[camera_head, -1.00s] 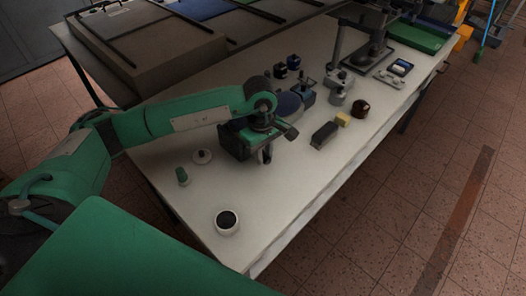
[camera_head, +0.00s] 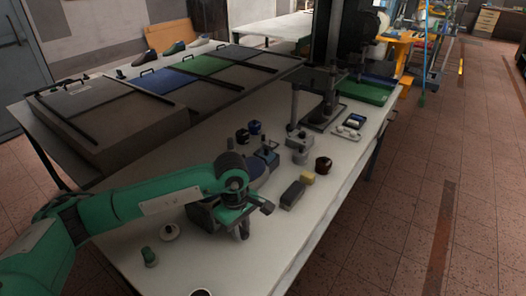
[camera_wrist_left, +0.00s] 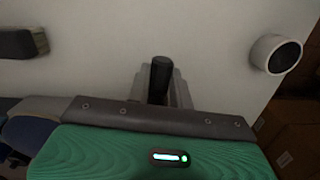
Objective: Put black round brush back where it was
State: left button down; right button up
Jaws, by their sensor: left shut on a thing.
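My left gripper (camera_head: 243,228) is low over the white table, and it is shut on the black round brush. In the left wrist view the brush (camera_wrist_left: 159,76) shows as a dark upright cylinder between the grey fingers. In the head view the gripper mostly hides it. A white cup with a dark round top (camera_wrist_left: 276,54) stands to the right in the wrist view; in the head view only its rim (camera_head: 201,293) shows at the bottom edge. My right gripper is not in view.
The table's front right edge is bare.

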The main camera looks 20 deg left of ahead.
pick_arm(q)
jog(key=s+a+r+m, duration=0.1)
jog(key=s+m, duration=0.5)
jog(key=m, duration=0.6)
jog(key=shift+a+r+m+y, duration=0.25)
jog(key=shift+r+m+y, duration=0.15)
jog(key=shift+r, duration=0.2)
